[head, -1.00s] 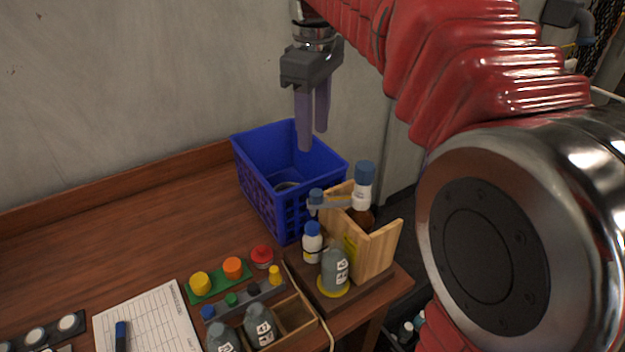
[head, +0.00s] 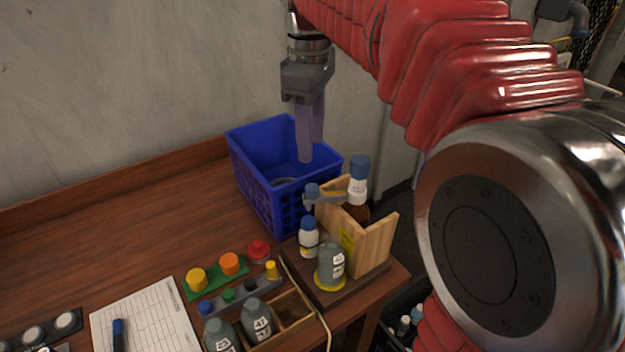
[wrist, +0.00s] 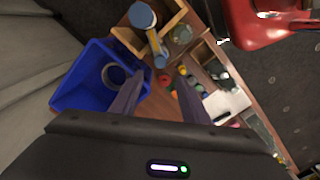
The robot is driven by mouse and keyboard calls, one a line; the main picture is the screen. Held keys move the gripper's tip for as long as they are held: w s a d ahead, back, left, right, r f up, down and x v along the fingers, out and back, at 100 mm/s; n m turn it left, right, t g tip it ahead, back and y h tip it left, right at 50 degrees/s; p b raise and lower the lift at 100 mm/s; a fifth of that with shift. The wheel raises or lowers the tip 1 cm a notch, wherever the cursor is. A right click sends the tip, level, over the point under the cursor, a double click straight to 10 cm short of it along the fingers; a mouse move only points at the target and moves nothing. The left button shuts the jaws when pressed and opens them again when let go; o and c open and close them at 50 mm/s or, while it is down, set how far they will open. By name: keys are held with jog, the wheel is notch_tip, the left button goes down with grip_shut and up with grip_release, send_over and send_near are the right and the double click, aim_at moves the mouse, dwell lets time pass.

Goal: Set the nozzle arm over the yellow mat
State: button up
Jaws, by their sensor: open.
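In the wrist view the nozzle arm (wrist: 154,42) lies just beyond my fingertips. A yellow round mat (head: 330,287) shows as a rim under a grey labelled bottle (head: 331,264) that covers most of it. The arm's free end is left of the mat, near a white bottle (head: 308,238). My gripper (head: 310,152) is open and empty above the blue crate, left of and above the knob; it also shows in the wrist view (wrist: 159,78).
The blue crate (head: 258,190) stands behind the bottles. A wooden holder (head: 375,245) partly encloses the brown bottle on the right. Coloured caps on a green strip (head: 215,278), a wooden tray (head: 297,318) and a paper sheet (head: 145,318) lie in front.

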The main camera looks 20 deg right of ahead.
aim_at(312, 186)
notch_tip(312, 186, down, 11)
jog(key=shift+w+r, duration=0.1)
jog(key=shift+r, duration=0.05)
dwell(0.4)
grip_shut()
dwell(0.4)
jog(key=shift+d, duration=0.1)
